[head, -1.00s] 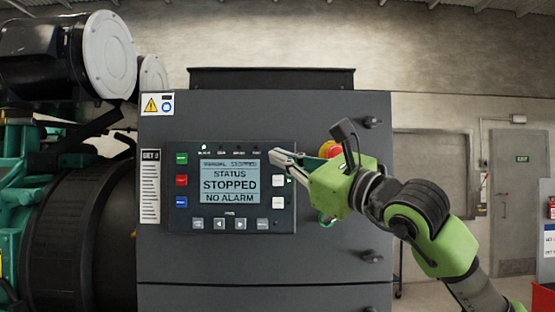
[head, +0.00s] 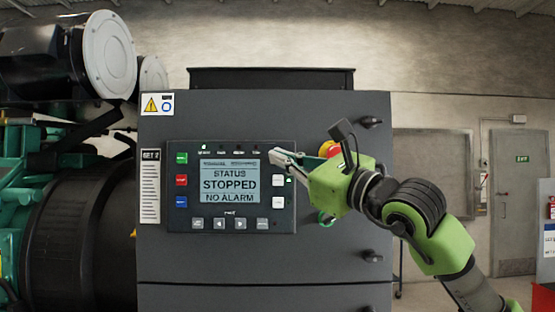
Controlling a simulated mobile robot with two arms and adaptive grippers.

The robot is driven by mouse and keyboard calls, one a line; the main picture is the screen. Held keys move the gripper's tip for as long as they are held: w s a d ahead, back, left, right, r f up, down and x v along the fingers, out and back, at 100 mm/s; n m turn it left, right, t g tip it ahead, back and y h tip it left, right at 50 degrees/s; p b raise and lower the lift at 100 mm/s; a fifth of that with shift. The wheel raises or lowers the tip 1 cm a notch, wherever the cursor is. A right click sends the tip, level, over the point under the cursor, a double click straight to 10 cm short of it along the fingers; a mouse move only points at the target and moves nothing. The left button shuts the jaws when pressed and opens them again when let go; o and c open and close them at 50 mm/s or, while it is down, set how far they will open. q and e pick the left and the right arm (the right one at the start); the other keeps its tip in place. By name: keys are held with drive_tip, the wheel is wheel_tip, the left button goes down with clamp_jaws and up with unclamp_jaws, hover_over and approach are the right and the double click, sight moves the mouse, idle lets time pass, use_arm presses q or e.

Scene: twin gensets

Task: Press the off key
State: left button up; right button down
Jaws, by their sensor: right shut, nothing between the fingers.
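The control panel (head: 267,217) is set in the front of a dark grey cabinet. Its screen (head: 229,183) reads STATUS STOPPED, NO ALARM. A green key (head: 181,158), a red key (head: 181,180) and a blue key (head: 181,201) run down its left side. Two pale keys, an upper one (head: 278,180) and a lower one (head: 278,202), sit right of the screen. The key labels are too small to read. My right gripper (head: 274,153) is shut and empty, its tips in front of the panel's upper right, above the upper pale key. Whether it touches cannot be told. My left gripper is out of view.
A red and yellow stop button (head: 329,149) is partly hidden behind my right gripper. Black knobs (head: 372,123) line the cabinet's right edge. A green engine with a black round housing (head: 80,235) stands at left. A grey exit door (head: 514,200) is at far right.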

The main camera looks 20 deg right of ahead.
drive_tip(key=shift+w+d, duration=0.2)
drive_tip(key=shift+w, duration=0.35)
idle(0.7)
drive_tip(key=shift+s+a+b, duration=0.3)
drive_tip(key=shift+s+b, duration=0.35)
drive_tip(key=shift+s, duration=0.25)
drive_tip(key=s+b, duration=0.1)
drive_tip(key=s, duration=0.1)
drive_tip(key=s+a+b, duration=0.1)
drive_tip(key=s+b, duration=0.1)
drive_tip(key=s, duration=0.1)
drive_tip(key=shift+s+a, duration=0.3)
drive_tip(key=shift+s, duration=0.05)
idle(0.6)
